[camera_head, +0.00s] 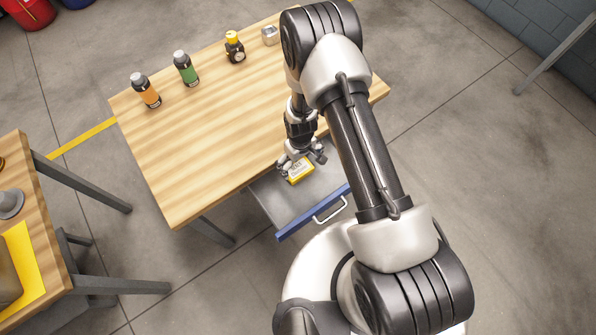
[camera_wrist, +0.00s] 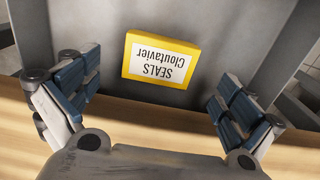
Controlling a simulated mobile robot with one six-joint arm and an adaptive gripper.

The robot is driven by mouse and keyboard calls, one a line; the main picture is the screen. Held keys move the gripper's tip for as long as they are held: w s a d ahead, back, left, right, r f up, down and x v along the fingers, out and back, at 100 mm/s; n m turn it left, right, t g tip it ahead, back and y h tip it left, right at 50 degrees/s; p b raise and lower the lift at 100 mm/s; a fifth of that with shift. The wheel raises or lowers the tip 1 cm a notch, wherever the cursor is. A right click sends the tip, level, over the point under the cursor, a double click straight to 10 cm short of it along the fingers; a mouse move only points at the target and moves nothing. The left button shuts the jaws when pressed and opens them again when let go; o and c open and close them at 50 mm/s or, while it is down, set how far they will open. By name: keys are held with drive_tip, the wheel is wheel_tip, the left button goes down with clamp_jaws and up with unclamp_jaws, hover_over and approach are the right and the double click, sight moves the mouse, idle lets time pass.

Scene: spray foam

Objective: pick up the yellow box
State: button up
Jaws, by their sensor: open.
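The yellow box (camera_head: 300,172) lies in the open drawer (camera_head: 318,195) under the table's front edge. In the wrist view the yellow box (camera_wrist: 160,59) shows a white label reading "SEALS Cloutavier", upside down. My gripper (camera_head: 303,160) is above the drawer, close to the box. Its two fingers stand wide apart in the wrist view (camera_wrist: 157,100), with the box ahead of and between them, not touched by either. In the head view the gripper partly hides the box.
The wooden table (camera_head: 190,150) carries an orange bottle (camera_head: 147,91), a green bottle (camera_head: 186,69), a yellow-capped dark item (camera_head: 234,47) and a small grey item (camera_head: 269,35) along its far side. The drawer has a blue front (camera_head: 296,222) with a handle. The table's edge runs close to my gripper.

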sight(300, 171)
drive_tip(key=shift+s+f+b, duration=0.1)
drive_tip(key=shift+f+b, duration=1.05)
drive_tip(key=shift+f, duration=2.35)
drive_tip(key=shift+c, duration=0.4)
drive_tip(key=c, duration=0.9)
